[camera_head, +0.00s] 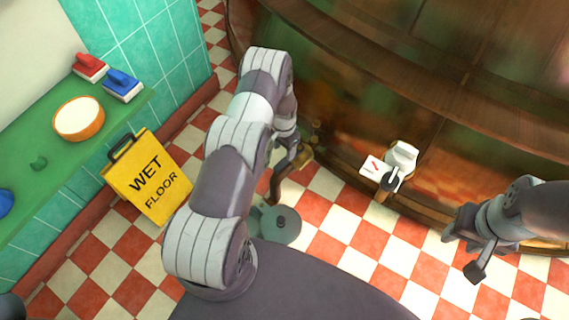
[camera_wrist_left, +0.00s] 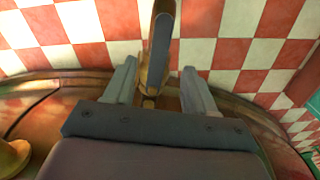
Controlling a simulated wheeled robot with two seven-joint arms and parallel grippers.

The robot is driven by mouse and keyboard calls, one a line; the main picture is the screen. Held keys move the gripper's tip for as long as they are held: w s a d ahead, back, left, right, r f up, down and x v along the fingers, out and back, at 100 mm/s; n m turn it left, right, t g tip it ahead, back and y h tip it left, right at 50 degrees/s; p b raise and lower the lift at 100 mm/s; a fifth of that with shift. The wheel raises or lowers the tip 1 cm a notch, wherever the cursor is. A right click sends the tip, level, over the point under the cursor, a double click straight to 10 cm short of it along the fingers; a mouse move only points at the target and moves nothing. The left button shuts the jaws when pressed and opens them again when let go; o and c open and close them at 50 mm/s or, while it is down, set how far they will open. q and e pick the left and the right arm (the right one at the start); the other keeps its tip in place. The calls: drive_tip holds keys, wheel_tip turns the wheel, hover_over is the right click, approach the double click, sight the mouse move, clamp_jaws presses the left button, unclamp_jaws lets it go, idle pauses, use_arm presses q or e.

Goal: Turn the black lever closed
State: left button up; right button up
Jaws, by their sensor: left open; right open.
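A dark lever (camera_wrist_left: 160,50) on a brass tap (camera_wrist_left: 153,78) shows in the left wrist view. It points away from the copper kettle's rim, over the checkered floor. My left gripper (camera_wrist_left: 159,68) is open, its two fingers on either side of the lever's base; I cannot tell whether they touch it. In the head view my left arm largely hides this gripper, and brass-brown parts (camera_head: 304,156) show beside it. My right gripper (camera_head: 466,248) is open and empty at the right, apart from the kettle.
A white fitting (camera_head: 402,155) with a black knob (camera_head: 390,182) and a white tag (camera_head: 374,168) sits on the large copper kettle's (camera_head: 350,120) edge. A yellow wet-floor sign (camera_head: 150,178) stands at left, beside a green shelf (camera_head: 40,130) with brushes and a bowl.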

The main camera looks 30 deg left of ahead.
sight(284, 162)
use_arm(q)
wheel_tip(284, 162, down, 6)
drive_tip(key=shift+a+r+b, duration=0.1)
drive_tip(key=shift+b, duration=0.8)
drive_tip(key=shift+w+d+f, duration=0.2)
drive_tip(key=shift+f, duration=0.2)
drive_tip(key=shift+c, duration=0.9)
drive_tip(key=shift+s, duration=0.15)
clamp_jaws()
use_arm(e)
drive_tip(key=f, duration=0.3)
drive_tip(key=shift+w+d, duration=0.2)
drive_tip(key=shift+w, duration=0.15)
